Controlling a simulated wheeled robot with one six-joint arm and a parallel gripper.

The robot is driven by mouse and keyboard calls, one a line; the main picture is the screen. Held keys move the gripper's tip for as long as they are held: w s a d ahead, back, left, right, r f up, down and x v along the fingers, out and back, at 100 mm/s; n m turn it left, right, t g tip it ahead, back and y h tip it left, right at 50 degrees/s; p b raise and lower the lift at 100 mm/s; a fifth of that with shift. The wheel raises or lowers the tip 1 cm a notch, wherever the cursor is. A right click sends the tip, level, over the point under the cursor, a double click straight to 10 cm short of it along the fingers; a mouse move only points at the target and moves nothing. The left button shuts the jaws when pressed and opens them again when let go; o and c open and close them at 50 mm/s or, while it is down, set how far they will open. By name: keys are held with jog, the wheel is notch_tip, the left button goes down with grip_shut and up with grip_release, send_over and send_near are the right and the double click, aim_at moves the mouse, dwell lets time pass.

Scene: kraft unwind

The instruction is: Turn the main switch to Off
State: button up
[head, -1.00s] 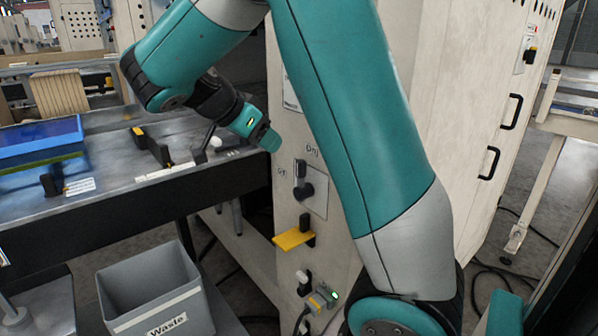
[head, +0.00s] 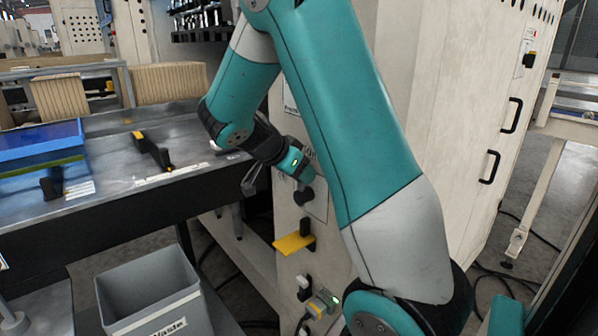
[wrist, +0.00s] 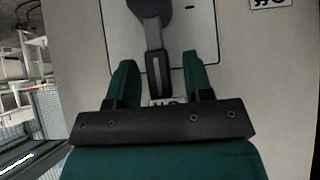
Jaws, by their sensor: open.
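The main switch is a dark round knob with a grey lever handle on a pale plate of the cabinet. In the wrist view the switch handle (wrist: 156,68) points down the picture, toward a partly hidden, upside-down label that seems to read On. The Off label (wrist: 270,3) is at the top right, also upside down. My gripper (wrist: 158,62) is open, with one green finger on each side of the handle; contact cannot be told. In the head view my gripper (head: 307,175) is at the plate and hides the handle, while the dark knob (head: 304,197) shows below it.
Below the switch, a yellow tab (head: 293,242) sticks out from the cabinet, with a small device with a green light (head: 336,300) lower down. A steel workbench (head: 110,185) stands left, with a grey waste bin (head: 150,290) in front of it.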

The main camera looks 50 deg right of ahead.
grip_shut()
